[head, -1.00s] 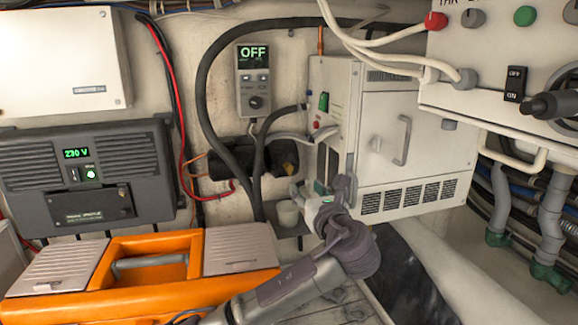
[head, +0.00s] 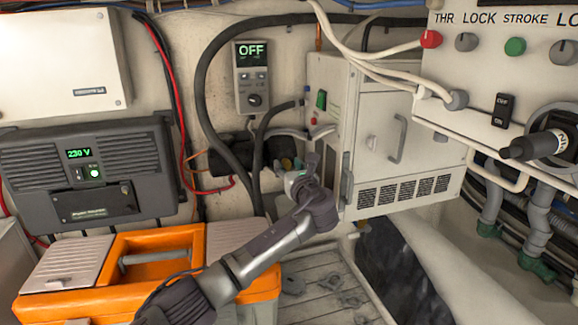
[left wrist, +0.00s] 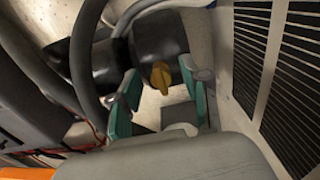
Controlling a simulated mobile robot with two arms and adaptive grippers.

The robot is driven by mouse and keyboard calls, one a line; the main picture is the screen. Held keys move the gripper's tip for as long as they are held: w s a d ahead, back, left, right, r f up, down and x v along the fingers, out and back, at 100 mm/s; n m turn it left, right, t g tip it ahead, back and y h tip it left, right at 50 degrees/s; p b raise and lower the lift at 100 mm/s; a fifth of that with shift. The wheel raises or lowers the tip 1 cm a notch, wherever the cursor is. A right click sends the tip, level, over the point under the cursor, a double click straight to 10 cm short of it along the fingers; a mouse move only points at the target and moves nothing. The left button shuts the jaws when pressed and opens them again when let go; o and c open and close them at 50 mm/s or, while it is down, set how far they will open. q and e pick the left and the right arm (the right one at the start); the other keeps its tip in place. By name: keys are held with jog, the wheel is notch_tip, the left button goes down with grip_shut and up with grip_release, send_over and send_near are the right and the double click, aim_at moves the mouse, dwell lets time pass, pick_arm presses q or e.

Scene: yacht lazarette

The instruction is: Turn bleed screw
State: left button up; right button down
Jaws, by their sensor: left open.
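A yellow wing-shaped screw (left wrist: 162,77), which looks like the bleed screw, sits on a black rounded housing (left wrist: 160,50) in the left wrist view. In the head view a small yellowish spot (head: 287,163) shows on the dark housing, beside my gripper. My left gripper (head: 296,176) is in front of the housing, left of the white cabinet. In the left wrist view its teal fingers (left wrist: 160,98) are apart, with the screw showing in the gap near the fingertips. Nothing is held. I cannot tell whether a finger touches the screw. My right gripper is not in view.
The white cabinet (head: 400,120) with a handle and vents stands close on the right of the gripper. A black hose (head: 204,100) loops at the left. An orange toolbox (head: 165,243) is at lower left. A control panel (head: 480,75) juts out at upper right.

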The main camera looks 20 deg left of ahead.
pick_arm(q)
jog(key=shift+d, duration=0.1)
jog(key=c, duration=0.7)
grip_shut()
